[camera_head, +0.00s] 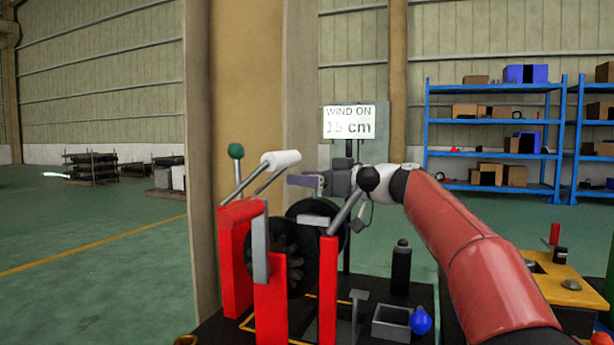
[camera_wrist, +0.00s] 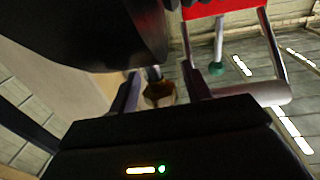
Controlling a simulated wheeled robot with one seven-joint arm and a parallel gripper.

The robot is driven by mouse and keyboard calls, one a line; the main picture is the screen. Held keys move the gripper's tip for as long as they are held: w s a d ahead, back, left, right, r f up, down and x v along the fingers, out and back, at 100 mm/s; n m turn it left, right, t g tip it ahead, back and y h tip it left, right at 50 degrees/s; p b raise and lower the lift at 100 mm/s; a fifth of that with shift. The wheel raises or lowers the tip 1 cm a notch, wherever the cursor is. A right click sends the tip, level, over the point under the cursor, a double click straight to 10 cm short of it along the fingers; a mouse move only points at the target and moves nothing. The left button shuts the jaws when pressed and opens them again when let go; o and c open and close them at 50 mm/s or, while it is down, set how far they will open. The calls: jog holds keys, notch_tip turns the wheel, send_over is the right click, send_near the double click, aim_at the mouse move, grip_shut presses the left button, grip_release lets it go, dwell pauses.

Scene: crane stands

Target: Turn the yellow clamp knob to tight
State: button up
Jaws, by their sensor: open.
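In the head view, a red crane stand (camera_head: 234,252) carries a dark drum (camera_head: 287,255), a white crank handle (camera_head: 281,160) and a lever with a green ball (camera_head: 236,151). My gripper (camera_head: 293,180) is above the stand, just right of the white handle, pointing left. In the wrist view my two fingers (camera_wrist: 160,76) are apart. A dull amber knob (camera_wrist: 160,94) on a short grey stem shows in the gap between them. It looks like the clamp knob, but the view is dim; I cannot tell whether a finger touches it. It cannot be made out in the head view.
A sign (camera_head: 349,122) reading "WIND ON" and a length in cm stands behind. A grey open box (camera_head: 391,323), a blue ball (camera_head: 421,321) and a black bottle-like post (camera_head: 401,267) stand right of the stand. A tan pillar (camera_head: 240,110) rises behind it. Blue shelves (camera_head: 490,153) are far right.

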jog(key=c, duration=1)
jog(key=shift+f, duration=0.1)
jog(key=shift+t+b, duration=0.3)
jog(key=shift+b, duration=0.25)
jog(key=m+t+h+b, duration=0.1)
jog(key=m+t+b, duration=0.1)
jog(key=shift+f+h+b, duration=0.15)
jog(key=shift+h+b, duration=0.25)
jog(key=m+t+h+b, duration=0.1)
jog(key=m+t+h, duration=0.1)
jog(key=shift+w+d+t+b, duration=0.1)
jog(key=shift+w+t+b, duration=0.05)
jog(key=shift+t+b, duration=0.15)
jog(key=shift+w+d+r+m+t+h, duration=0.1)
jog(key=shift+r+m+t+h, duration=0.05)
jog(key=shift+m+t+h, duration=0.4)
jog(key=shift+w+d+r+m+t+h, duration=0.15)
jog(key=shift+m+t+h, duration=0.2)
jog(key=shift+m+h, duration=0.3)
jog(key=shift+h, duration=0.3)
